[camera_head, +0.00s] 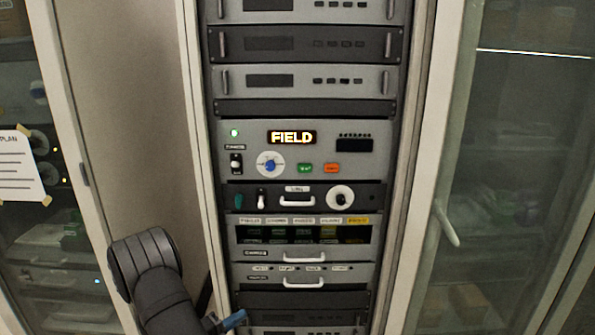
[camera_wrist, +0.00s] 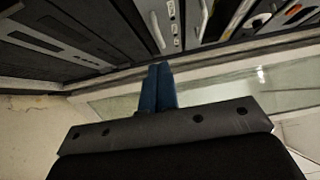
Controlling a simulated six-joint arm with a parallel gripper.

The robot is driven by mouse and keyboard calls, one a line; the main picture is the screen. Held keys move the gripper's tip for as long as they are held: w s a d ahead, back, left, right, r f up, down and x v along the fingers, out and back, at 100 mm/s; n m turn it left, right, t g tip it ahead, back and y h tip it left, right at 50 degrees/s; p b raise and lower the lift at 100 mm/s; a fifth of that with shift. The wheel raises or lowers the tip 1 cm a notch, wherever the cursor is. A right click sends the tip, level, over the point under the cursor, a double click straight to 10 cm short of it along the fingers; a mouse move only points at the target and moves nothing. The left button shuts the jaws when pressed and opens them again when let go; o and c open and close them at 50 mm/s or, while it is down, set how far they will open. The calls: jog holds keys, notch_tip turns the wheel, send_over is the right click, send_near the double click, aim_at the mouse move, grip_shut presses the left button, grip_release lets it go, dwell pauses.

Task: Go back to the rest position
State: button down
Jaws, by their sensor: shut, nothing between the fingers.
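My gripper (camera_wrist: 160,72) shows in the wrist view with its two blue fingers pressed together and nothing between them. In the head view the blue fingertips (camera_head: 234,320) are at the bottom, in front of the lower part of the equipment rack (camera_head: 227,130). My dark arm (camera_head: 150,265) rises at the lower left of that view and hides part of the rack's left edge. In the wrist view the rack's panels (camera_wrist: 120,25) run along the top, beyond the fingers; I cannot tell the exact gap.
A panel with a lit FIELD display (camera_head: 291,137) and a blue knob (camera_head: 270,165) is mid-rack. Below are drawers with white handles (camera_head: 297,202). A glass door with a handle (camera_head: 446,224) stands at right, and a glass cabinet with a paper sheet (camera_head: 18,165) at left.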

jog(key=w+a+x, duration=0.2)
jog(key=x, duration=1.1)
jog(key=s+a, duration=0.4)
jog(key=s, duration=0.4)
jog(key=s+a, duration=0.3)
jog(key=s, duration=0.5)
jog(key=w+d+f+m+g+y, duration=0.2)
jog(key=w+d+f+g+y, duration=0.1)
jog(key=d+f, duration=0.4)
jog(key=w+d+f+m+g+y, duration=0.3)
jog(key=d+f, duration=0.3)
jog(key=f, duration=0.2)
jog(key=shift+w+d+f+g+y, duration=0.35)
jog(key=shift+w+g, duration=0.1)
jog(key=shift+g, duration=0.35)
jog(key=c, duration=2.1)
grip_release()
